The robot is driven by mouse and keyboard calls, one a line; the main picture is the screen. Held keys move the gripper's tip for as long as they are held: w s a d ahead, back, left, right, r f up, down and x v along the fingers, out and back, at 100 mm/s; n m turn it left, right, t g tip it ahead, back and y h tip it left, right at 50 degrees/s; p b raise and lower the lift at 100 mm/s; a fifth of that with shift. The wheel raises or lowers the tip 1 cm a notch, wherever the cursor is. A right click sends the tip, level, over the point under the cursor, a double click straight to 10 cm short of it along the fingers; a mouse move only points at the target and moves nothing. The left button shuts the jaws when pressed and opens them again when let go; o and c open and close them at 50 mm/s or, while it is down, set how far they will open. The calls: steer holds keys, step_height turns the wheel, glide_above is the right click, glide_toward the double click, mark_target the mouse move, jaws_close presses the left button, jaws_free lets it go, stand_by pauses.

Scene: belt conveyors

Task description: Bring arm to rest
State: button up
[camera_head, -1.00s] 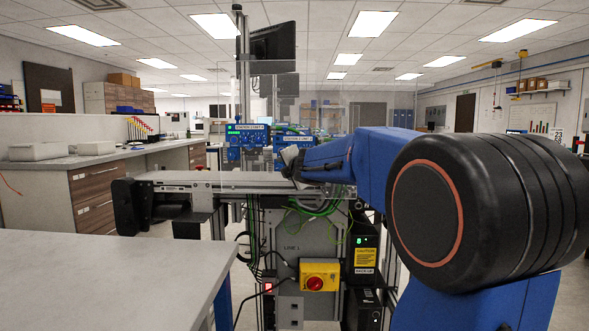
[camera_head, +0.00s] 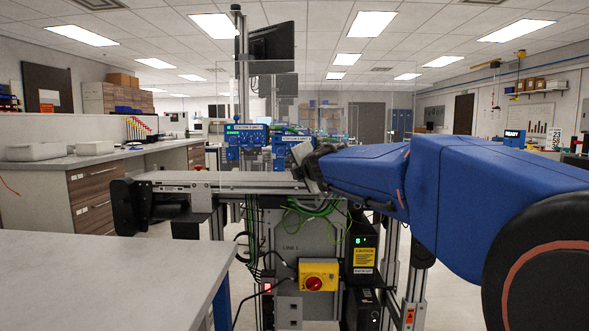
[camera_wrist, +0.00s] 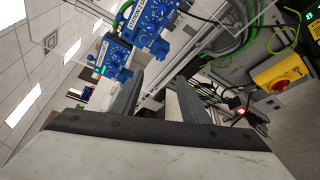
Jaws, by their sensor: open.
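My blue arm reaches in from the right in the head view and bends down toward the left. My gripper (camera_head: 305,166) is at its far end, over or in front of the right end of the conveyor (camera_head: 225,181); the exact gap cannot be told. In the wrist view my gripper (camera_wrist: 157,98) shows two grey fingers held apart, with nothing between them. The view is tilted, with the conveyor frame beyond the fingers.
Blue station boxes (camera_head: 247,137) stand behind the conveyor. A grey tabletop (camera_head: 110,275) fills the lower left. A drawer bench (camera_head: 95,195) stands farther left.

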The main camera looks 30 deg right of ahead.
stand_by(0.5)
steer(key=s+a+f+m+g+h, duration=0.3)
steer(key=s+f+m+g, duration=0.2)
steer(key=s+f+m, duration=1)
steer(key=s+a+f+m+g+y, duration=0.2)
steer(key=s+a+f+g+y, duration=0.1)
steer(key=s+a+f, duration=0.4)
steer(key=s+a+f+m+g+y, duration=0.3)
steer(key=s+a+f, duration=0.5)
steer(key=s+f, duration=0.4)
steer(key=shift+s+a+f+y, duration=0.2)
steer(key=shift+s+a+y, duration=0.1)
steer(key=shift+s, duration=0.2)
